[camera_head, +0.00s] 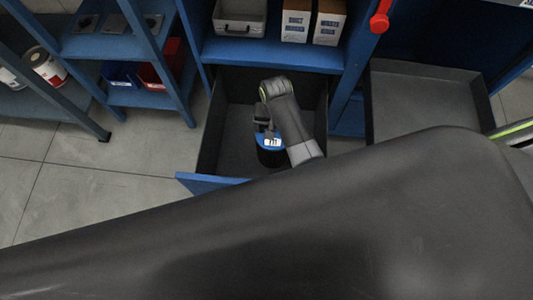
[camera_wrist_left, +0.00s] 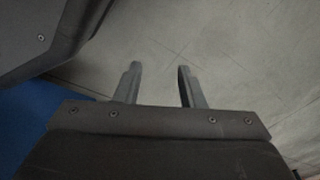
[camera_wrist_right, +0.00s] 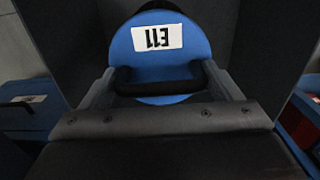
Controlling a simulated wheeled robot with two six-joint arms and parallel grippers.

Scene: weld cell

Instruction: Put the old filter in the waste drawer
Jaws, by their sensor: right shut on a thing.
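The old filter has a blue round top (camera_wrist_right: 160,60) with a white label reading E11 and a black handle. In the head view the filter (camera_head: 269,155) shows a dark body, upright inside the open drawer (camera_head: 232,120), which has dark walls and a blue front. My right gripper (camera_head: 264,127) reaches into the drawer from above. Its fingers (camera_wrist_right: 160,88) are shut on the filter's handle. Whether the filter touches the drawer floor cannot be told. My left gripper (camera_wrist_left: 158,85) is open and empty above grey floor; it is hidden in the head view.
A shelf above the drawer holds a grey metal case (camera_head: 239,18) and two white boxes (camera_head: 312,22). A grey tray (camera_head: 420,102) lies to the right. A blue rack (camera_head: 140,98) with red and blue bins stands at left. Inside the drawer, the left part is clear.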

